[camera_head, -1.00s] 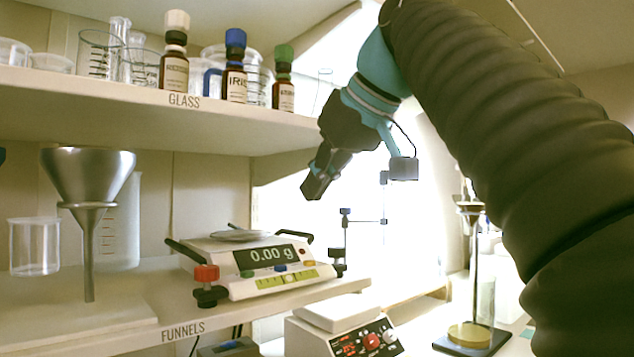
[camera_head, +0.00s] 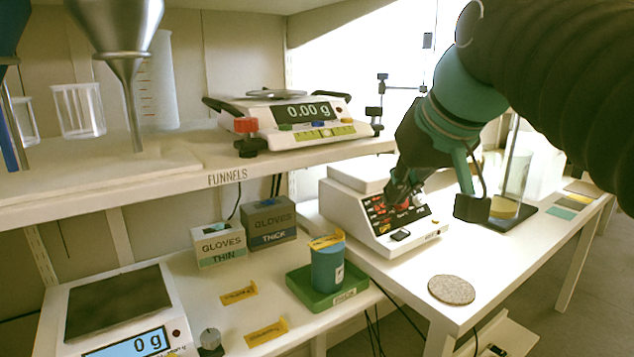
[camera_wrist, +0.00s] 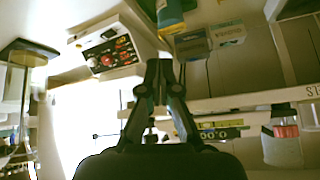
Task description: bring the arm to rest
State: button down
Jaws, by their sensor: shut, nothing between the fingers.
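My gripper (camera_head: 397,203) is shut and empty. In the head view it hangs from the arm at the right, pointing down, in front of the control panel of a white benchtop device (camera_head: 372,212). I cannot tell whether it touches the device. In the wrist view the closed fingers of my gripper (camera_wrist: 158,68) come together at the middle of the picture. The white device with its red knobs (camera_wrist: 108,52) shows at the upper left there.
A balance reading 0.00 g (camera_head: 290,112) stands on the funnels shelf (camera_head: 205,186). Below are glove boxes (camera_head: 245,236), a teal jar (camera_head: 327,265) on a green tray (camera_head: 328,298) and another scale (camera_head: 118,310). A round cork-like mat (camera_head: 451,289) lies on the bench.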

jog(key=s+d+f, duration=0.1)
jog(key=s+f, duration=0.3)
jog(key=f, duration=0.5)
jog(key=s+d+f+m+g+h, duration=0.1)
jog(key=s+d+f, duration=0.1)
jog(key=f, duration=0.7)
jog(key=s+d+f+m+h, duration=0.1)
jog(key=s+d+f, duration=0.1)
jog(key=s+f, duration=0.3)
notch_tip(320, 180, down, 4)
jog(key=shift+s+f, duration=0.1)
jog(key=shift+s, duration=0.25)
dwell(1.6)
